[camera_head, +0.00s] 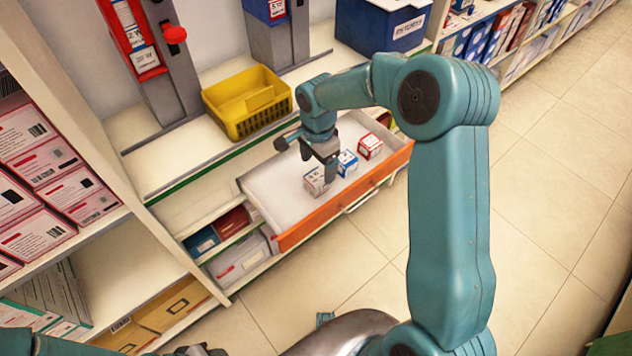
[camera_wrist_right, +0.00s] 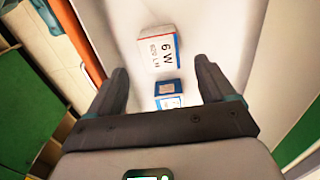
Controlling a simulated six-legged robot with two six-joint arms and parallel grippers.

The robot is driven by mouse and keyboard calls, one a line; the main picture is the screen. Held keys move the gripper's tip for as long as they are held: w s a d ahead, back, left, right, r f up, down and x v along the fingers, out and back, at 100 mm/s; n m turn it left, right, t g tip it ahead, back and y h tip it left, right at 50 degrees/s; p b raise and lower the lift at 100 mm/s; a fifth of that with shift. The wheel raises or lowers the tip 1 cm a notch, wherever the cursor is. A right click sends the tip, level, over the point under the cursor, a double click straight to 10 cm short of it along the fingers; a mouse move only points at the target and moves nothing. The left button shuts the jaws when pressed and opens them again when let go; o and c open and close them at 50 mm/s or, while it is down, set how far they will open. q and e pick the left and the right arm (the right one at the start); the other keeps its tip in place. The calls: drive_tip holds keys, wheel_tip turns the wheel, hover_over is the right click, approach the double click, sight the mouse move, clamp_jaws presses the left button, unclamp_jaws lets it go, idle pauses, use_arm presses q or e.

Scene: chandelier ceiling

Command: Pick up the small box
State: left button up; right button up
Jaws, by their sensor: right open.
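Several small boxes lie in an open drawer with an orange front (camera_head: 345,205). A white box (camera_head: 315,182) is nearest the drawer's left, a blue and white box (camera_head: 347,162) is in the middle, and a red and white box (camera_head: 370,146) is at the right. My right gripper (camera_head: 318,168) points down over the drawer, close to the white box. In the right wrist view its open fingers (camera_wrist_right: 161,72) have a white box marked "6 W" (camera_wrist_right: 158,50) just ahead and a blue box (camera_wrist_right: 167,88) lower down between them. I cannot tell if it touches either. My left gripper does not show clearly.
A yellow basket (camera_head: 247,102) stands on the counter behind the drawer, with a dark blue bin (camera_head: 383,25) at the back. Shelves of red and white cartons (camera_head: 40,170) are at the left. The tiled floor (camera_head: 545,185) at the right is clear.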

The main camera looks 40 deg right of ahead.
sight(316, 177)
drive_tip(key=shift+w+f, duration=0.15)
drive_tip(key=shift+f, duration=0.7)
drive_tip(key=f, duration=0.5)
drive_tip(key=shift+a+b, duration=0.2)
drive_tip(key=shift+b, duration=0.1)
drive_tip(key=c, duration=1.1)
